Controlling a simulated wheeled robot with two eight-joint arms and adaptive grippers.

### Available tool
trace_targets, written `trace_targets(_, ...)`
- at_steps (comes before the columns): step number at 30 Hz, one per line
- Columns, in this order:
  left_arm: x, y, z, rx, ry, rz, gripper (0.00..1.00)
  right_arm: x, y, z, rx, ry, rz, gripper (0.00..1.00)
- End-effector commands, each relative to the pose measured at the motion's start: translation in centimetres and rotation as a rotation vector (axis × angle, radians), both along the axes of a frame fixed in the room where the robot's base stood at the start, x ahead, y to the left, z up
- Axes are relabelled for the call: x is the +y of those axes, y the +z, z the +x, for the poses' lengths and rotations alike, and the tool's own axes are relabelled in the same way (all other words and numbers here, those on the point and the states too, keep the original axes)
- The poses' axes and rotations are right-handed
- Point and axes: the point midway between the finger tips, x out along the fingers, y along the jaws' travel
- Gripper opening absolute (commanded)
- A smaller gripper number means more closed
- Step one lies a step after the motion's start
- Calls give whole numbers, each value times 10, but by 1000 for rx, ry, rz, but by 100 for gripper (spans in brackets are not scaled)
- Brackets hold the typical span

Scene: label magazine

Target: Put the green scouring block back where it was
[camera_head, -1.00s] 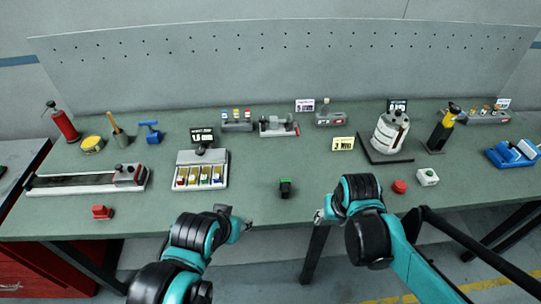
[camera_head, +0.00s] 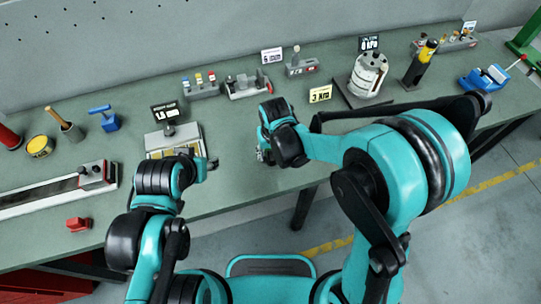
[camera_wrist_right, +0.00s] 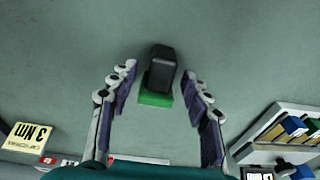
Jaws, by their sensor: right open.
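The green scouring block (camera_wrist_right: 156,98) with its black grip (camera_wrist_right: 162,70) stands on the green bench top in the right wrist view. It sits between the two open fingers of my right gripper (camera_wrist_right: 158,76), with a gap on both sides. In the head view my right gripper (camera_head: 262,154) is low over the bench, right of the tray, and its arm hides the block. My left gripper (camera_head: 211,165) is at the tray's front right; its finger opening is not clear.
The compartment tray (camera_head: 150,154) is partly covered by my left arm. A red block (camera_head: 79,224) lies at the front left. A small clamp device (camera_head: 248,88), a yellow sign (camera_head: 320,94) and a white cylinder device (camera_head: 368,75) stand behind. Bench between is clear.

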Motion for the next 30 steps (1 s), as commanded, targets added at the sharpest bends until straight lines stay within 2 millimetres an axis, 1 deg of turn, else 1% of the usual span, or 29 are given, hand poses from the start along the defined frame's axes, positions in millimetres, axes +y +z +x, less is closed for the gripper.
trace_targets(1, 0, -4, 0, 0, 0, 0, 44, 0, -8, 1, 0, 0, 0, 48)
trace_targets(3, 0, -5, 0, 0, 0, 0, 44, 0, -13, 2, 0, 0, 0, 48)
trace_targets(11, 0, -4, 0, 0, 0, 0, 44, 0, -14, 2, 0, 0, 0, 48)
trace_targets(12, 0, -4, 0, 0, 0, 0, 44, 0, -14, 2, 0, 0, 0, 38)
trace_targets(14, 0, -4, 0, 0, 0, 0, 44, 0, -14, 2, 0, 0, 0, 22)
trace_targets(15, 0, -4, 0, 0, 0, 0, 44, 0, -14, 2, 0, 0, 0, 11)
trace_targets(16, 0, -4, 0, 0, 0, 0, 44, 0, -14, 2, 0, 0, 0, 5)
trace_targets(26, 0, -3, 0, 0, 0, 0, 44, 0, -12, 2, 0, 0, 0, 4)
trace_targets(30, 0, 0, 0, 0, 0, 0, 44, 0, -3, 2, 0, 0, 0, 4)
